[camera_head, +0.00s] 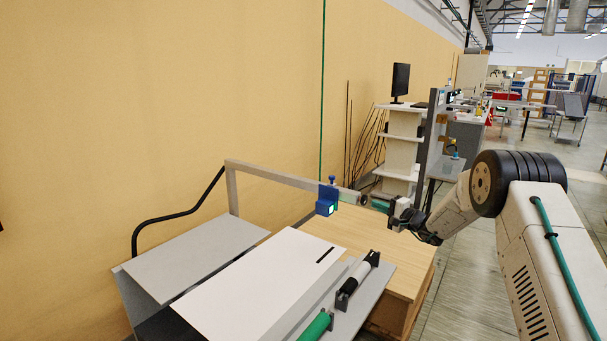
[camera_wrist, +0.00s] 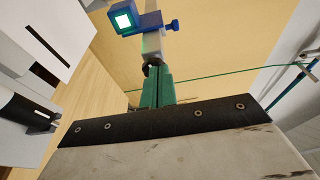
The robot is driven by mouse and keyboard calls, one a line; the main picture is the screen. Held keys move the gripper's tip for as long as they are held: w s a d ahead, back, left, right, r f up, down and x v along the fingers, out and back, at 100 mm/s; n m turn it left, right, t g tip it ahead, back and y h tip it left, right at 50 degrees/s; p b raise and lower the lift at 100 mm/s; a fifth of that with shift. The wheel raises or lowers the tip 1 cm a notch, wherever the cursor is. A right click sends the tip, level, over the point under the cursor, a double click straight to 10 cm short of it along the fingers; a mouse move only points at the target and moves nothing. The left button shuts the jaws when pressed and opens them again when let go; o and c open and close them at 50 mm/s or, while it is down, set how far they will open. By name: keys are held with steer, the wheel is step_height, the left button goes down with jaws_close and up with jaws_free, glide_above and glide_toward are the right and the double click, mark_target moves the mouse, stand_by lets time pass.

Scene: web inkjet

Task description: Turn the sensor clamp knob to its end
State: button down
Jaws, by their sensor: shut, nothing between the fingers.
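The blue sensor clamp (camera_head: 326,201) sits on a grey rail above the machine, and its small blue knob (camera_head: 332,179) sticks up on top. In the wrist view the clamp (camera_wrist: 130,20) shows a lit square face, and the knob (camera_wrist: 173,25) points right. My gripper (camera_head: 375,204) is to the right of the clamp, beside the rail's end. In the wrist view the green fingers of my gripper (camera_wrist: 156,72) are together and empty, below the knob in the picture and apart from it. Their tips overlap the dark rail end (camera_wrist: 149,62); I cannot tell whether they touch.
A black and white roller (camera_head: 357,280) and a green roller (camera_head: 317,326) lie at the front. A wooden block (camera_head: 365,240) stands behind. Open floor (camera_head: 470,270) lies to the right.

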mark_target(362, 200)
steer(key=shift+s+d, duration=0.3)
steer(key=shift+d, duration=0.15)
steer(key=w+a+f, duration=0.3)
steer(key=a, duration=0.1)
steer(key=shift+w+a, duration=0.3)
steer(key=shift+w, duration=0.1)
stand_by(0.3)
steer(key=shift+w, duration=0.15)
stand_by(0.6)
steer(key=shift+r, duration=0.3)
steer(key=shift+r, duration=0.95)
